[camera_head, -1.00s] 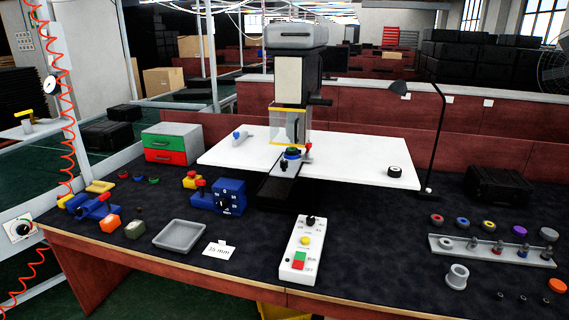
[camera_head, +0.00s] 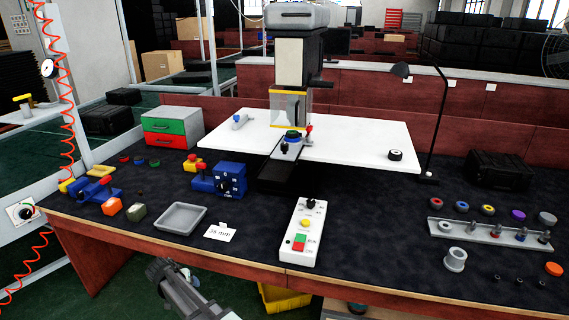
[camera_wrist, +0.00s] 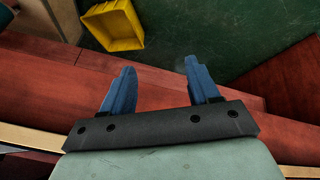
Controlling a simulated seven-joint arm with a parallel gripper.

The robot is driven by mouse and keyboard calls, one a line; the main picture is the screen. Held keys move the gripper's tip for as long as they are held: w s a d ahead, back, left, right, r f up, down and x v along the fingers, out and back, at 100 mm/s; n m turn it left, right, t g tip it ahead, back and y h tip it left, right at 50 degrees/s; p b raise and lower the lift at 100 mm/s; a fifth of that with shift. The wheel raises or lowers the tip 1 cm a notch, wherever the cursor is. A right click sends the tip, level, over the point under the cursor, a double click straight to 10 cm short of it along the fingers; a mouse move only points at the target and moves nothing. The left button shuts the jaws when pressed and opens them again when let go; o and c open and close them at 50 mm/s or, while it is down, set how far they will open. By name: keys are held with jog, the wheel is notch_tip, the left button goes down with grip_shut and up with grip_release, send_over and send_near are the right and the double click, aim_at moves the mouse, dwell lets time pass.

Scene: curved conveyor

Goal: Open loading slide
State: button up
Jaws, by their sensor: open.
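A press-like machine (camera_head: 302,62) with a yellow-framed clear guard (camera_head: 291,108) stands at the back middle of the bench. Below the guard, a black slide (camera_head: 280,175) runs forward and carries a small grey fixture (camera_head: 291,149) with a blue ring. A red-knobbed handle (camera_head: 309,129) stands at the fixture's right side. My gripper (camera_wrist: 160,66) has two blue fingers, spread apart with nothing between them. In the head view my arm's end is low, in front of the bench's front edge and well away from the slide.
A white control box (camera_head: 305,232) with buttons stands at the front middle. A grey tray (camera_head: 180,218) and a blue dial unit (camera_head: 230,180) are to its left. A lamp (camera_head: 440,120) and a parts rack (camera_head: 490,234) stand right. A yellow bin (camera_wrist: 112,25) is below the bench.

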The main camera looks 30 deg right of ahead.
jog(key=w+a+r+m+t, duration=0.15)
jog(key=w+a+r, duration=0.25)
jog(key=w+r, duration=0.45)
jog(key=shift+m+t+h, duration=0.45)
jog(key=shift+t+h, duration=0.35)
jog(key=shift+t, duration=0.15)
jog(key=w+d+r, duration=0.1)
jog(key=r, duration=0.1)
jog(key=w+d+r, duration=0.3)
jog(key=r, duration=0.2)
jog(key=shift+w+d, duration=0.3)
jog(key=shift+d, duration=0.05)
jog(key=w+d+r+m+g+h, duration=0.1)
jog(key=w+d+r+m+h, duration=0.15)
jog(key=d+r, duration=0.6)
jog(key=w+d+r+m+g+h, duration=0.25)
jog(key=d+r, duration=0.25)
jog(key=d, duration=0.6)
jog(key=m+g+h, duration=0.3)
jog(key=m+g, duration=0.1)
jog(key=m, duration=0.3)
send_near(283, 144)
jog(key=x, duration=1)
jog(key=shift+d+f, duration=0.2)
jog(key=shift+d, duration=0.15)
jog(key=shift+c, duration=0.2)
grip_shut()
